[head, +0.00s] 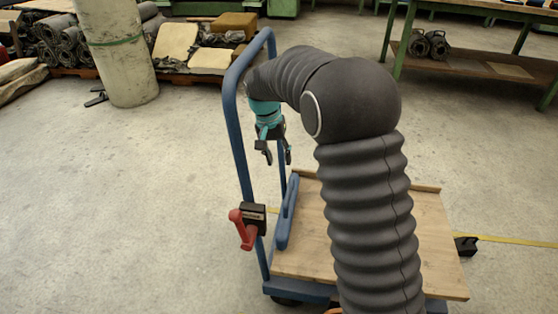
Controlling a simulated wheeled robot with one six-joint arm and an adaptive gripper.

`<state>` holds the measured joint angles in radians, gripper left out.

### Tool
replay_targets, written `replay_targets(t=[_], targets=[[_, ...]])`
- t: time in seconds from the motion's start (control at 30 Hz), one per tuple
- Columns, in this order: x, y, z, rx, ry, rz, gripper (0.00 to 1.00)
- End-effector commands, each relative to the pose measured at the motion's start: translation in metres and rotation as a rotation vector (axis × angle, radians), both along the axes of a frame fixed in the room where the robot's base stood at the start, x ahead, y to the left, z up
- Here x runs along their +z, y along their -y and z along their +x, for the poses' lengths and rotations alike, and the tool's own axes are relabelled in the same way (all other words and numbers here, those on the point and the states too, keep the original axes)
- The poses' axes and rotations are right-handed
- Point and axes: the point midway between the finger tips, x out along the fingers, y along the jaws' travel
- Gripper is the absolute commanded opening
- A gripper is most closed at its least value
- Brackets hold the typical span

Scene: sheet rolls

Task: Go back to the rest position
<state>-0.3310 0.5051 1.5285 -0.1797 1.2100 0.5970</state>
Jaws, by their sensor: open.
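My gripper (275,153) hangs at the end of my dark ribbed arm, pointing down. Its two dark fingertips are apart, with nothing visible between them. It appears in front of or inside the blue tube handle (233,130) of a cart; whether it touches the handle I cannot tell. Below it is the cart's wooden deck (300,255), partly hidden by my arm. No sheet roll is seen on the visible part of the deck.
A red clamp (246,232) sits on the cart handle. A green-legged bench (480,65) holds rolls (428,44) at the right. Floor at left is clear.

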Motion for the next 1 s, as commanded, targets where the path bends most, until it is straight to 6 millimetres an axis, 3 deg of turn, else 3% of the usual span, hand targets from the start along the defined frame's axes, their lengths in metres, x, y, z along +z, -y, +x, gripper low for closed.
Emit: replay_targets(t=[0.37,0.57,0.63,0.7,1.0], targets=[[0.0,0.0,0.0,0.006,0.0,0.0,0.43],[-0.008,-0.003,0.001,0.113,-0.008,0.021,0.43],[-0.025,-0.001,-0.013,0.171,-0.043,0.03,0.43],[-0.028,0.001,-0.027,0.217,-0.058,0.044,0.43],[-0.003,0.028,-0.085,0.323,-0.038,0.1,0.43]])
